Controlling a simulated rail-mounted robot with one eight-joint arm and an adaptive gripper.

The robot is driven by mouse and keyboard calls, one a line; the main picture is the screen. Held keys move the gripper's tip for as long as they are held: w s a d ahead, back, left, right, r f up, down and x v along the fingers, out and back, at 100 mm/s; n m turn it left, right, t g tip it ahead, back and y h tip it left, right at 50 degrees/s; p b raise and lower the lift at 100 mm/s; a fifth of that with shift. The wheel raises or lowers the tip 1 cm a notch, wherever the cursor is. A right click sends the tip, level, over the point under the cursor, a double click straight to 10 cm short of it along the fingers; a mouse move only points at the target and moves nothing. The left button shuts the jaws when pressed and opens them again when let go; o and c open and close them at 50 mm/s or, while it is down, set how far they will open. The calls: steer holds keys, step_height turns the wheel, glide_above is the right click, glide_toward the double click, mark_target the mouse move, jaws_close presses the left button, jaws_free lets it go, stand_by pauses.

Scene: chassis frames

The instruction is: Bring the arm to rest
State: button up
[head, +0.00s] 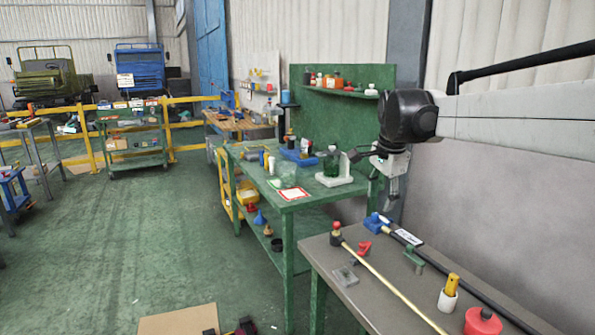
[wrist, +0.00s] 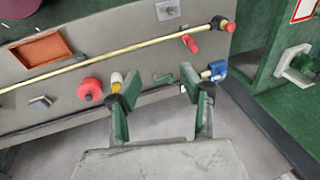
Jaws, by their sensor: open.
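My gripper (head: 390,198) hangs from the end of my pale arm, pointing down in the head view. It appears above the grey-topped bench (head: 347,285), towards the wall side. In the wrist view my gripper (wrist: 154,88) has its two green fingers spread apart with nothing between them. The exact height above the bench is hard to tell.
The grey bench holds a long yellow rod (head: 392,284), a red round container (head: 482,322), a yellow-handled item in a white cup (head: 449,293) and a blue piece (head: 374,222). A green workbench (head: 318,202) with bottles stands behind. Green floor (head: 140,230) is open at left.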

steer(key=s+n+t, duration=0.2)
steer(key=s+n, duration=0.5)
steer(key=s, duration=1.2)
steer(key=s+f+n+t, duration=0.1)
steer(key=s+f+n, duration=0.2)
steer(key=s+f, duration=0.2)
steer(key=s+a+f+n+t, duration=0.1)
steer(key=s+f+n, duration=0.2)
steer(key=s, duration=0.7)
step_height(320, 180, down, 2)
steer(key=shift+s+f, duration=0.1)
steer(key=shift+s, duration=0.15)
steer(key=shift+a, duration=0.1)
step_height(320, 180, down, 23)
steer(key=b, duration=2.3)
steer(key=shift+f, duration=0.2)
